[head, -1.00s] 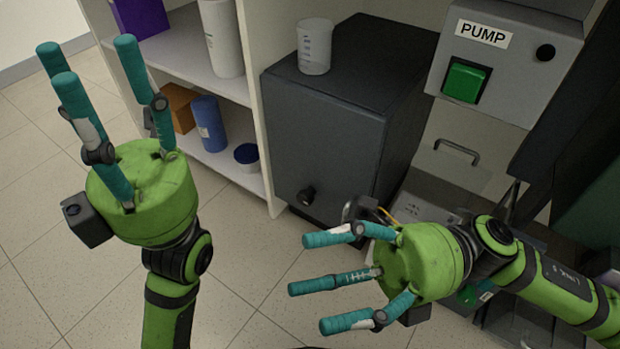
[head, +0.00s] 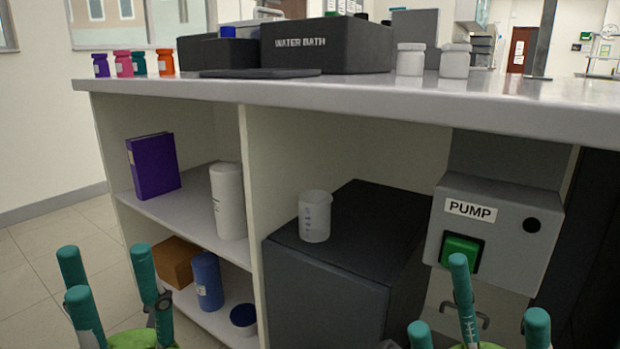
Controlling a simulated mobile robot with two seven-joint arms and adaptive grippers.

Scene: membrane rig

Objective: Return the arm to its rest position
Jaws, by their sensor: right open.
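My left gripper (head: 105,285) shows at the lower left of the head view, its teal fingers pointing up and spread apart with nothing between them. My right gripper (head: 478,312) shows at the bottom right, below and in front of the pump box, with its teal fingers spread and empty. Only the fingers and a little of each green palm are in view; the rest of both arms is below the picture edge.
A grey bench top (head: 330,91) carries a water bath (head: 328,50), small colored bottles (head: 122,65) and white jars (head: 411,60). Under it are shelves with a purple binder (head: 153,166) and white cylinder (head: 228,200), a dark cabinet (head: 330,300) bearing a beaker (head: 315,218), and a pump box (head: 500,225).

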